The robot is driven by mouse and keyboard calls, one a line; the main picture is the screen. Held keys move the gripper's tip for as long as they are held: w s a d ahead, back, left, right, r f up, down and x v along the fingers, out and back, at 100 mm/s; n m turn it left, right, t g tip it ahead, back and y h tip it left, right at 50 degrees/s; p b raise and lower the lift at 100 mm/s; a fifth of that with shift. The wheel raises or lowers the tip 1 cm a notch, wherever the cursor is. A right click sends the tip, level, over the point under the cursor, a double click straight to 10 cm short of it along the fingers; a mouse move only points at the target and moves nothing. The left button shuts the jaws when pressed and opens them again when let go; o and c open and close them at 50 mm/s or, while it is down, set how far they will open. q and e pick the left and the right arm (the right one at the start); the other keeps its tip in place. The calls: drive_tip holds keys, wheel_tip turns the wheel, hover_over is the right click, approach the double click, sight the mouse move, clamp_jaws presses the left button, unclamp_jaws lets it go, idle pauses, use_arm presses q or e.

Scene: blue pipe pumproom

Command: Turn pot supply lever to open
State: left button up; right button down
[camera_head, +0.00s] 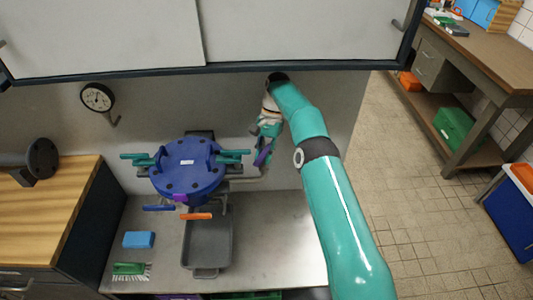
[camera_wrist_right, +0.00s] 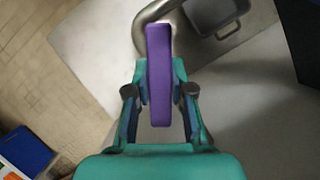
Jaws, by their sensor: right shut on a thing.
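A purple lever (camera_head: 262,155) is on the metal pipe (camera_head: 250,184) at the right side of the blue round pot (camera_head: 186,168). In the right wrist view the purple lever (camera_wrist_right: 159,75) runs lengthwise between the two fingers of my right gripper (camera_wrist_right: 159,100), with the curved pipe (camera_wrist_right: 150,14) beyond it. In the head view my right gripper (camera_head: 265,143) is at the lever, coming from above, and is shut on it. The fingers hide part of the valve. My left gripper is not in view.
A grey tray (camera_head: 226,245), a blue sponge (camera_head: 139,239) and a green brush (camera_head: 129,268) lie on the metal counter. A gauge (camera_head: 97,97) is on the wall, below the overhead cabinet (camera_head: 300,32).

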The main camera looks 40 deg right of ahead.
drive_tip(key=shift+s+a+n, duration=0.15)
drive_tip(key=shift+a+n, duration=0.05)
drive_tip(key=shift+n, duration=0.1)
drive_tip(key=c, duration=1.4)
unclamp_jaws()
drive_tip(key=shift+f, duration=0.1)
drive_tip(key=o, duration=0.4)
drive_tip(key=shift+s, duration=0.1)
drive_tip(key=shift+d, duration=0.1)
